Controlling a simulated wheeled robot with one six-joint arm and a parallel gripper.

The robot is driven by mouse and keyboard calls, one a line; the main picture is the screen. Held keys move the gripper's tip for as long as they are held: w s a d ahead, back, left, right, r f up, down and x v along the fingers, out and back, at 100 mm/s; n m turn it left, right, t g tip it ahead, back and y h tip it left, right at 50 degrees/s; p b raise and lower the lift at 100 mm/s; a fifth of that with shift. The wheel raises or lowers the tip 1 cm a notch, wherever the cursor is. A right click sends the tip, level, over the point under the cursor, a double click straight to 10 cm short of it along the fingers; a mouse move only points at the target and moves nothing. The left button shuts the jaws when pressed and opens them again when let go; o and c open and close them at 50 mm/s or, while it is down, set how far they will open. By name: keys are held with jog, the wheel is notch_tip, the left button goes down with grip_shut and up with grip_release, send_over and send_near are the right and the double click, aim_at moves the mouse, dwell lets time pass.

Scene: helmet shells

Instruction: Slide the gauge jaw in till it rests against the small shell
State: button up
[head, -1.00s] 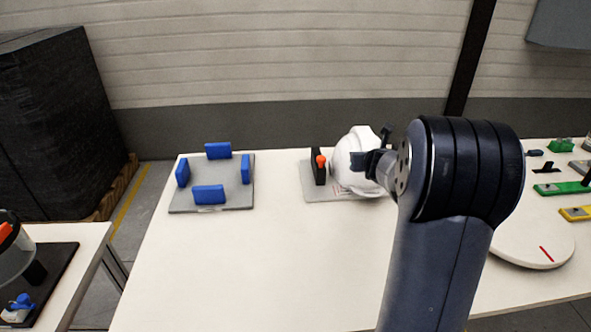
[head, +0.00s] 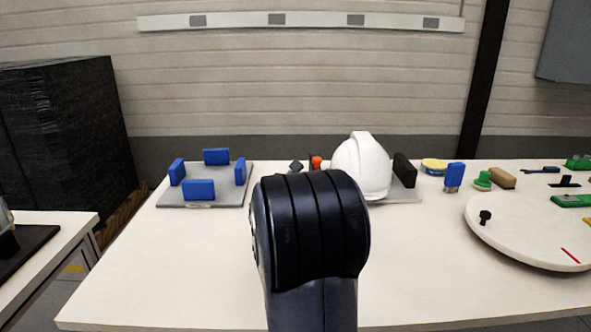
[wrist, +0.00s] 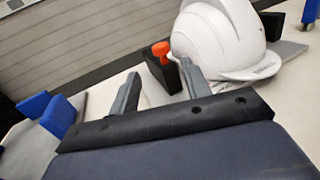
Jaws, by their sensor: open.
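The small shell, a white helmet (head: 361,165), sits upright on a grey gauge plate (head: 405,193); it also shows in the wrist view (wrist: 218,38). The gauge jaw is a black block (wrist: 160,72) with an orange knob (wrist: 160,48), left of the shell. In the head view the knob (head: 317,162) shows just left of the shell, with the jaw mostly hidden by my arm. My gripper (wrist: 158,70) is open, its fingers pointing toward the jaw, the right one near the shell's brim. I cannot tell whether jaw and shell touch.
A black fixed block (head: 404,170) stands right of the shell. A grey plate with several blue blocks (head: 198,189) lies to the left. A white turntable (head: 530,228) and small coloured items lie to the right. The table front is clear.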

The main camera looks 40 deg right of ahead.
aim_at(316, 162)
jog(key=x, duration=1)
jog(key=shift+w+d+p, duration=0.1)
jog(key=shift+d+p, duration=0.2)
jog(key=shift+p, duration=0.05)
grip_shut()
